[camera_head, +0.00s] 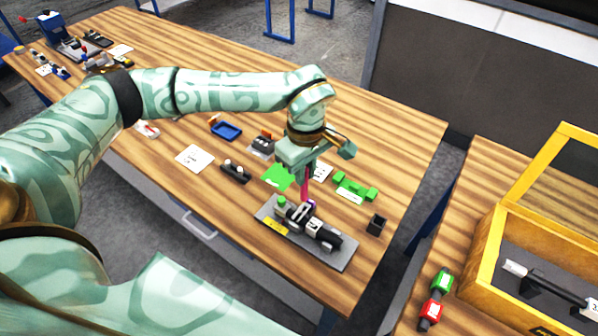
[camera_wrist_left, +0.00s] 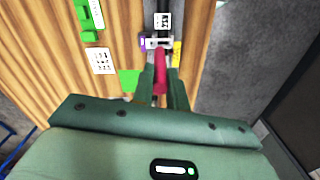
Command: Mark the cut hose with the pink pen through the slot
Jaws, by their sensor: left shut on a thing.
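My left gripper (camera_head: 305,178) is shut on the pink pen (camera_head: 304,191) and holds it point down over a grey fixture plate (camera_head: 343,262). In the left wrist view the pen (camera_wrist_left: 160,75) lies between the two fingers (camera_wrist_left: 160,88). Its lower end is at a pale slotted piece (camera_wrist_left: 158,42) with a purple part (camera_wrist_left: 142,42) beside it. I cannot tell whether the tip touches or is inside the slot. The black hose (camera_head: 322,233) lies along the fixture. The cut and any mark on it are too small to make out. My right gripper is out of view.
A green holder (camera_head: 356,188) and a small black cup (camera_head: 376,224) stand close to the fixture's right. A blue tray (camera_head: 226,131) and a black rack (camera_head: 235,172) are to the left. A yellow-framed box (camera_head: 478,262) stands on the right-hand table.

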